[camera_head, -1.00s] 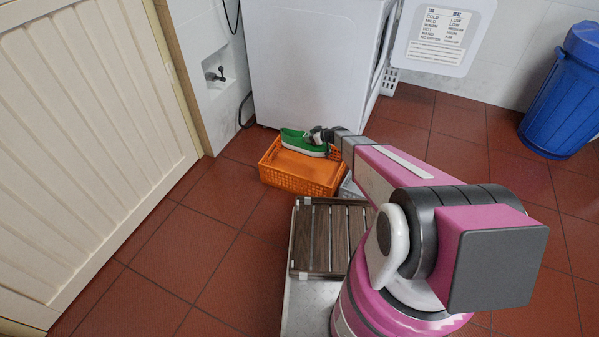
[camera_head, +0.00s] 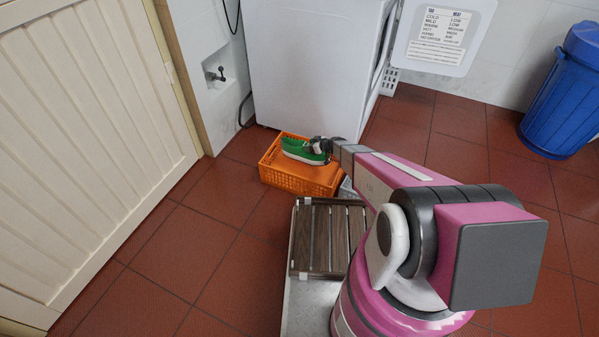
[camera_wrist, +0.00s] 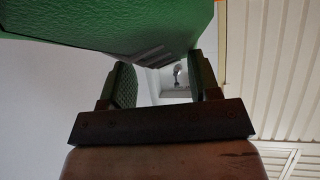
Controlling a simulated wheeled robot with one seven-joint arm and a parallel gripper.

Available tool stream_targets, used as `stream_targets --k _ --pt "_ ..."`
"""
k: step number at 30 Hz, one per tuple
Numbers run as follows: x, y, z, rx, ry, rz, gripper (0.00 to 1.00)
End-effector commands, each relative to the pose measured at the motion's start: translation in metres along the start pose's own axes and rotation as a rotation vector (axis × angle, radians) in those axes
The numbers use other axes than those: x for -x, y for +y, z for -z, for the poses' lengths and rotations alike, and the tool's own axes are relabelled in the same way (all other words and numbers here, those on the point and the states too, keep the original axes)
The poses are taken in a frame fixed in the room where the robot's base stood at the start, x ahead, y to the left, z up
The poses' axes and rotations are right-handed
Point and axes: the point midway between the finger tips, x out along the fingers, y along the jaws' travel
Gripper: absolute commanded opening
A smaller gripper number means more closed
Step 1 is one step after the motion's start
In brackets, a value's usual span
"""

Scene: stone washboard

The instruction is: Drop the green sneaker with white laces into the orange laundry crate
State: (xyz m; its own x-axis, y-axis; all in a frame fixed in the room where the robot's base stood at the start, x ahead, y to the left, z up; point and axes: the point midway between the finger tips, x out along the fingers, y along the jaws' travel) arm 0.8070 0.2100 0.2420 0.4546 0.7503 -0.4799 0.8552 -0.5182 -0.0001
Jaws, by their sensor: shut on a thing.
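The green sneaker (camera_head: 303,150) has a white sole and shows over the orange laundry crate (camera_head: 298,180) in the head view. My gripper (camera_head: 322,148) is shut on the sneaker at its right end. The sneaker is at or a little above the crate's rim; I cannot tell whether it touches the crate. In the wrist view the sneaker's green side (camera_wrist: 110,25) fills the top, between the two fingers (camera_wrist: 160,85). The laces are not clear in either view. The crate's inside is partly hidden by the sneaker.
A white washing machine (camera_head: 310,60) stands right behind the crate. A slatted wooden rack (camera_head: 322,235) lies in front of it. A pale grey basket (camera_head: 348,190) is partly hidden beside the crate. A blue bin (camera_head: 560,100) stands far right. The tiled floor on the left is clear.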

Motion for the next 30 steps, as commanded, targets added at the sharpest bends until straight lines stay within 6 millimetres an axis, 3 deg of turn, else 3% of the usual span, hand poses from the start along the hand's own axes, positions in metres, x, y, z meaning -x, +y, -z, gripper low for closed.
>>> stream_targets --k 2,3,5,17,30 --pt "0.0 0.0 0.001 0.0 0.001 0.0 0.0" --pt "0.0 0.0 0.001 0.0 0.001 0.0 0.66" --pt "0.0 0.0 0.001 0.0 0.001 0.0 0.86" --pt "0.008 0.0 0.001 0.0 0.0 -0.001 0.86" --pt "0.085 -0.001 0.001 -0.001 0.001 -0.002 0.86"
